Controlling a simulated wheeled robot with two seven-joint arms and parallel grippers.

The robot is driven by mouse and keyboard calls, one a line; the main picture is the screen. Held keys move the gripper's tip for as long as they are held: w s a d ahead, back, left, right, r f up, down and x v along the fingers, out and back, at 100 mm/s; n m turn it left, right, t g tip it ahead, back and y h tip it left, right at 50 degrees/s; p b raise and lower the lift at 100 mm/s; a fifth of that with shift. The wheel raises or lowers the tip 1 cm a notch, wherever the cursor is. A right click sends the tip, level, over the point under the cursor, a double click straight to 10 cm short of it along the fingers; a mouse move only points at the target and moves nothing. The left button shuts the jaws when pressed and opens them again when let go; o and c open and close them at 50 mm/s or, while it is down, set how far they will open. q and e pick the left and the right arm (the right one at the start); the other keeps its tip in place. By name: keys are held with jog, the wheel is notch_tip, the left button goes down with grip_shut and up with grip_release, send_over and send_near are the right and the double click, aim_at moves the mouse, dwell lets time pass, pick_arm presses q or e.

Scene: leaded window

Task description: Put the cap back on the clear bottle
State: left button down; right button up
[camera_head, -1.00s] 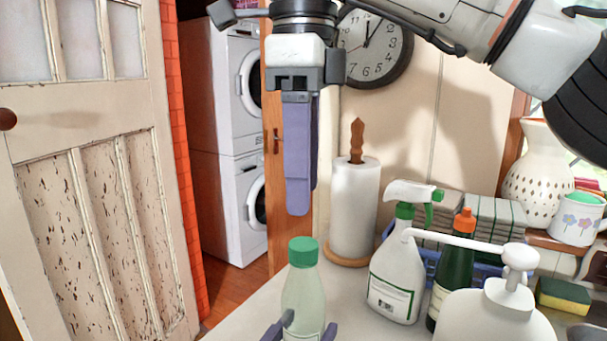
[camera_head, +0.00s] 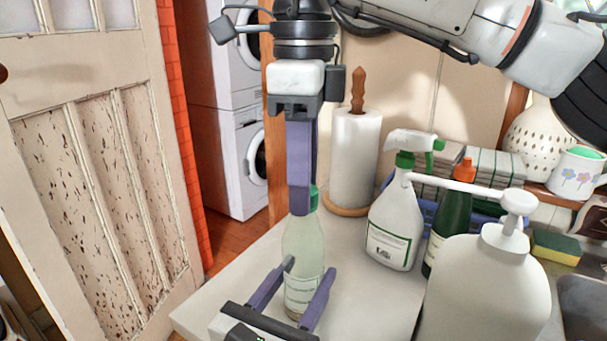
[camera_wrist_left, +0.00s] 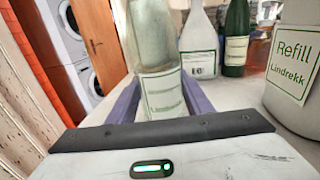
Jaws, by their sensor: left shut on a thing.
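The clear bottle (camera_head: 303,242) stands upright on the counter, with a white label low on its front. It also shows in the left wrist view (camera_wrist_left: 153,45), where its top is cut off. My left gripper (camera_head: 310,267) is shut on the bottle low down, one finger on each side. The green cap (camera_head: 314,198) is at the bottle's mouth, mostly hidden behind my right gripper's fingers. My right gripper (camera_head: 301,207) points straight down at the cap. Its fingers show nearly in line, so whether they touch or grip the cap is unclear.
A white spray bottle (camera_head: 393,225), a dark green bottle (camera_head: 452,225) and a large white pump bottle (camera_head: 487,290) stand to the right. A paper towel roll (camera_head: 353,165) stands behind. The counter's left edge is close to the clear bottle.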

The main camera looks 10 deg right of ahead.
jog(key=c, duration=0.7)
jog(key=o, duration=1.2)
notch_tip(320, 180, up, 12)
jog(key=shift+r, duration=0.1)
pick_arm(q)
jog(key=c, duration=0.8)
grip_release()
jog(key=shift+s+a, duration=0.1)
